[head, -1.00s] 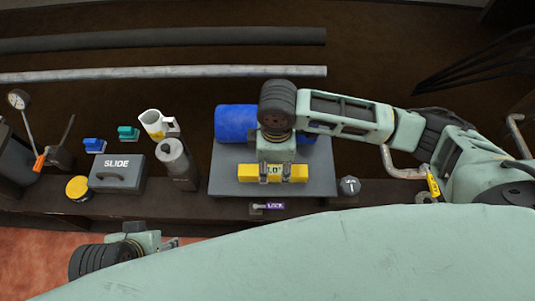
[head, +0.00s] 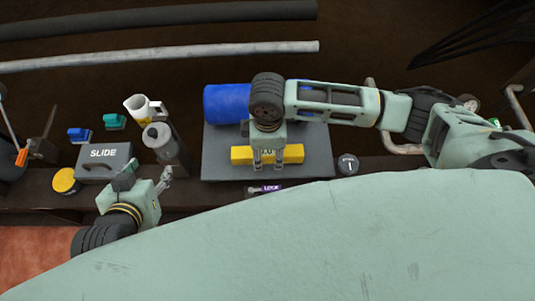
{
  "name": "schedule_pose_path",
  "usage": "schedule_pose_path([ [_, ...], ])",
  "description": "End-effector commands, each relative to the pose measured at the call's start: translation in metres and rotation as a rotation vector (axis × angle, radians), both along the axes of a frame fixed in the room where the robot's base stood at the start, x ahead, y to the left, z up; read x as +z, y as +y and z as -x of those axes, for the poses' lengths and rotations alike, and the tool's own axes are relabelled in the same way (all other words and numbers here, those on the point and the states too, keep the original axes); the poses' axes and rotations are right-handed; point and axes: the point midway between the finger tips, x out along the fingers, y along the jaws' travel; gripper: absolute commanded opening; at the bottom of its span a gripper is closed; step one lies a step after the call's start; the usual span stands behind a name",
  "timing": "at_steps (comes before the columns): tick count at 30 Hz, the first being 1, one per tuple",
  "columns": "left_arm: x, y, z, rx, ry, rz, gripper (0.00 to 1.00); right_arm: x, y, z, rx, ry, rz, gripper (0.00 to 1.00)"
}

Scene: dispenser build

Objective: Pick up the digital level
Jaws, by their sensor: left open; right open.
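The digital level, a yellow bar (head: 240,155) with a small display, lies on the dark grey plate (head: 220,172) in the middle of the head view. My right gripper (head: 270,164) is over the level's middle, fingers pointing down and open. The fingers overlap the bar in the picture; I cannot tell whether they touch it. My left gripper (head: 148,177) is open and empty, in front of the grey SLIDE box and left of the plate.
A blue cylinder (head: 225,103) lies behind the level. A grey SLIDE box (head: 104,162), a white jug (head: 139,107), a grey canister (head: 158,137) and a yellow round can (head: 65,180) stand left. A purple LOCK tag (head: 271,188) and a dark round weight (head: 348,164) are near the plate.

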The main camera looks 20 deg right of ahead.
Motion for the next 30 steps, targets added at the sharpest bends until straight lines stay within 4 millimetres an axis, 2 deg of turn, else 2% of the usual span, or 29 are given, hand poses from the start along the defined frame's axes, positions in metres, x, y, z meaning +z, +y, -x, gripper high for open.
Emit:
schedule_pose_path([
  [4,0.0095,-0.0045,-0.0116,-0.005,-0.068,0.015,0.5,-0.0072,-0.0004,-0.0002,0.0,-0.001,0.001,0.53],
  [13,0.0123,-0.0053,-0.0136,-0.006,-0.081,0.018,0.5,-0.0075,-0.0004,-0.0002,0.0,-0.001,0.001,0.52],
  [30,0.0117,-0.0049,-0.0134,-0.005,-0.079,0.017,0.5,-0.0074,-0.0003,-0.0002,0.0,-0.001,0.0,0.02],
])
